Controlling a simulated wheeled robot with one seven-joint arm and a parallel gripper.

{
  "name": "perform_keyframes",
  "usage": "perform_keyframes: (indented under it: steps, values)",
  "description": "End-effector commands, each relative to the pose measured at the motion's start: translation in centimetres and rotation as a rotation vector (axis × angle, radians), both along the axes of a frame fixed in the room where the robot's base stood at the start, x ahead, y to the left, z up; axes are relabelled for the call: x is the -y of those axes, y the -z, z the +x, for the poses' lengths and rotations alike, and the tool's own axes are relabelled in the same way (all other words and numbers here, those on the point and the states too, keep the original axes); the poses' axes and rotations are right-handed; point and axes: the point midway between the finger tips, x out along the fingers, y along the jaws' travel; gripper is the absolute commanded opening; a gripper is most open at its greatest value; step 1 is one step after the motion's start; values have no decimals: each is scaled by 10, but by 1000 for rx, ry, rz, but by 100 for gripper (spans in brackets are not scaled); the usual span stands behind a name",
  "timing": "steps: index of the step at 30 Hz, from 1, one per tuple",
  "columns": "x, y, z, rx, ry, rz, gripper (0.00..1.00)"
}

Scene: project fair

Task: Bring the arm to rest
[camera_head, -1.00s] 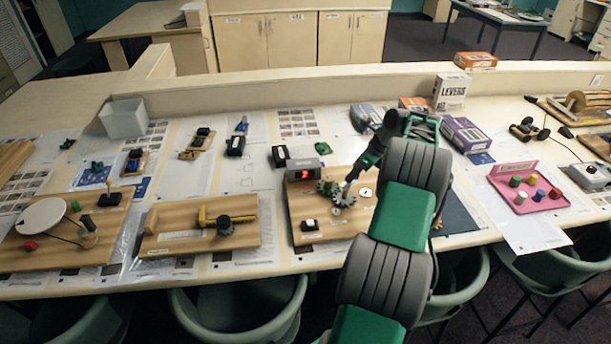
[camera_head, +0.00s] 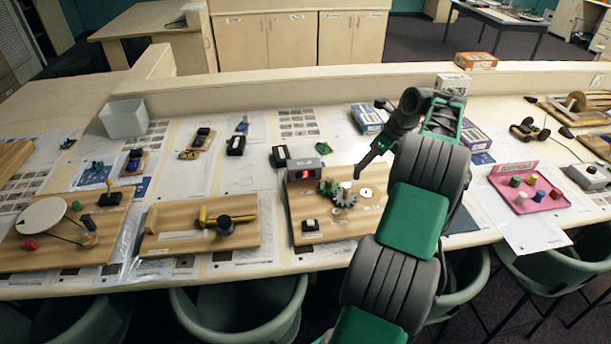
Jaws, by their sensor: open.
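My arm reaches up from the bottom of the view, in green and dark grey segments, and bends over the right part of the table. My gripper (camera_head: 362,172) points down and to the left above the wooden gear board (camera_head: 325,236). It is open and empty, apart from the things below it. A dark grey gear (camera_head: 345,198) sits on the board just left of and below the fingertips, beside a green gear (camera_head: 327,187). My arm hides part of the table behind it and the board's right side.
A grey box with a red display (camera_head: 306,174) stands at the board's back. Boxes, including a blue-and-white one (camera_head: 368,118), stand behind my arm. A pink tray (camera_head: 526,190) with coloured pegs lies to the right. Another wooden board (camera_head: 199,226) lies left. Chairs line the front edge.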

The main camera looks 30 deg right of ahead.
Motion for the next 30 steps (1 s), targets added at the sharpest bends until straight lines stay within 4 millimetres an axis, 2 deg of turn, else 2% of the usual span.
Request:
perform_keyframes:
  steps: [8, 11, 14, 17, 18, 20, 21, 25, 27, 30]
  values:
    - [-1, -1, 1, 1, -6, -4, 55]
    - [-19, -10, 13, 10, -83, -41, 55]
    - [-63, -29, 34, 30, -267, -130, 55]
    - [-126, -51, 51, 54, -530, -254, 55]
    - [-152, -58, 54, 65, -640, -306, 55]
    - [-192, -67, 55, 81, -809, -385, 55]
    - [-218, -71, 53, 92, -921, -438, 55]
    - [-296, -80, 31, 124, -1291, -608, 55]
    - [-334, -78, 12, 140, -1492, -697, 55]
    - [-380, -71, -21, 162, -1780, -826, 55]
